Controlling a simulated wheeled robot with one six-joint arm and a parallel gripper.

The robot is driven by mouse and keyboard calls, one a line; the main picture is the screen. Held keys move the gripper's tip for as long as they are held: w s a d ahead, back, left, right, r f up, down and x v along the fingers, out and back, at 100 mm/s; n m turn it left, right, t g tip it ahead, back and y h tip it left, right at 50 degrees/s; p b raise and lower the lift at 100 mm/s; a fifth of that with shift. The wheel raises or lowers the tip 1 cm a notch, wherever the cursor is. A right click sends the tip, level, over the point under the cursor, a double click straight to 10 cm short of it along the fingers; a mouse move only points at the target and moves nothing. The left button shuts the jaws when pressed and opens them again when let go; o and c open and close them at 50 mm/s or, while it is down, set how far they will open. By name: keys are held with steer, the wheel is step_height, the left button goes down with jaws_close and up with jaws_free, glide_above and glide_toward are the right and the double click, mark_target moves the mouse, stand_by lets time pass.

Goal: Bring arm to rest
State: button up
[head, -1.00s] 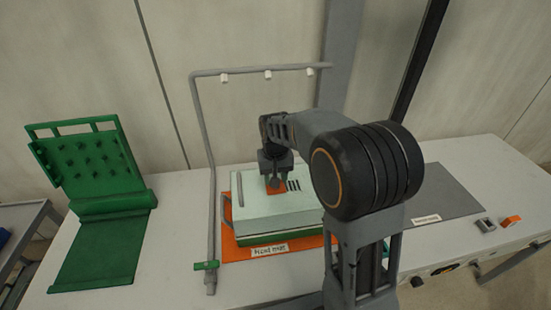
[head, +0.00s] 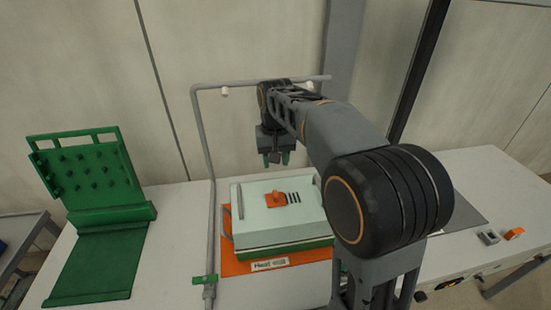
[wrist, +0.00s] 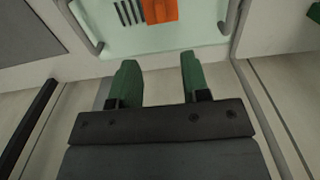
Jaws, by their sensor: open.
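My gripper (head: 276,160) is open and empty, raised above and behind a pale green box with a dark green base (head: 264,219). The box has an orange knob (head: 277,198) and dark slots on its top.
A grey pipe frame (head: 204,150) with white nozzles and a green valve handle (head: 205,280) arches over the box. A green pegged stand (head: 95,180) is at left. A grey mat (head: 468,212) and small grey and orange parts (head: 514,233) lie at right on the white table (head: 170,230).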

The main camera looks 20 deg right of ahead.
steer(key=s+d+f+t, duration=0.1)
steer(key=s+f+t, duration=0.1)
steer(key=s, duration=0.6)
steer(key=s+d+f+n+t, duration=0.1)
steer(key=s+f+t, duration=0.1)
steer(key=s, duration=0.7)
steer(key=shift+s+d+f, duration=0.2)
steer(key=shift+d+f, duration=0.1)
steer(key=shift+f, duration=0.35)
stand_by(1.1)
